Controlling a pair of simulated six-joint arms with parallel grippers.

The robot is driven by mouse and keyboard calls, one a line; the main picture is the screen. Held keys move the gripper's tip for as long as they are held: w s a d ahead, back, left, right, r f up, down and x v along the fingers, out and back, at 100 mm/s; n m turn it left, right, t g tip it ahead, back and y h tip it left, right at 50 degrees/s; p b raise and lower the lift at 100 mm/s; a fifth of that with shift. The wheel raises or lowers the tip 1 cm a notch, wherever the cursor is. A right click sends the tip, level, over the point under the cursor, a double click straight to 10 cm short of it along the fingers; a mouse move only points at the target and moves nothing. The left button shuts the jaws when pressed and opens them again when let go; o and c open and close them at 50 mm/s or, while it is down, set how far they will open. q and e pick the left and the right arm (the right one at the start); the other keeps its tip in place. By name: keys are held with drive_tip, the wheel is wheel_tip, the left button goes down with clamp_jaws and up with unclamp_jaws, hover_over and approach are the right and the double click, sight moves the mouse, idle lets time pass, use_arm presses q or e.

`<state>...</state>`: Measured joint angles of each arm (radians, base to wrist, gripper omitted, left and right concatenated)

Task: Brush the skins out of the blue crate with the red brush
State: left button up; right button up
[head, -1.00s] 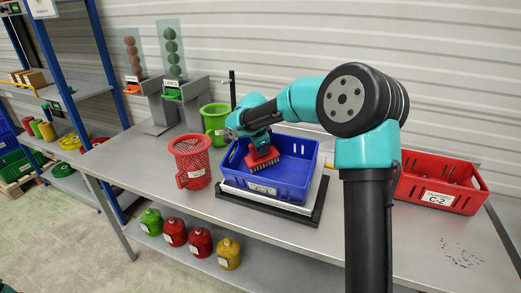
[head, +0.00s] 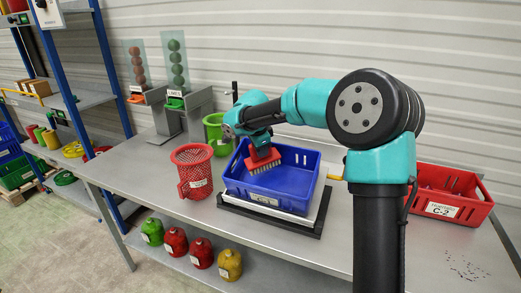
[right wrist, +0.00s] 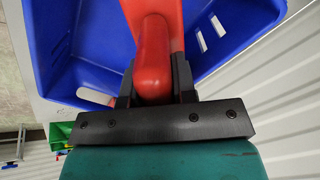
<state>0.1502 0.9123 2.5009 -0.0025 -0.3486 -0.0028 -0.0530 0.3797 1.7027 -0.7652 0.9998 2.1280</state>
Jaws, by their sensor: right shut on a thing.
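The blue crate (head: 262,193) sits on a low stand on the bench, in the middle of the head view. The red brush (head: 263,160) is inside the crate's outline, toward its left end, with its head and pale bristles facing down. I cannot tell whether the bristles touch the floor. My right gripper (head: 259,142) is shut on the brush handle. In the right wrist view the red handle (right wrist: 153,60) sits between the dark jaws, with blue crate walls (right wrist: 60,45) around it. I can make out no skins in the crate. My left gripper is not in view.
A red mesh basket (head: 196,172) stands left of the crate, a green one (head: 213,128) behind it. A red crate (head: 450,195) stands at the right, with dark specks (head: 465,268) on the bench before it. Several coloured containers (head: 175,241) sit on the lower shelf.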

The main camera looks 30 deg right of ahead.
drive_tip(key=shift+v, duration=1.55)
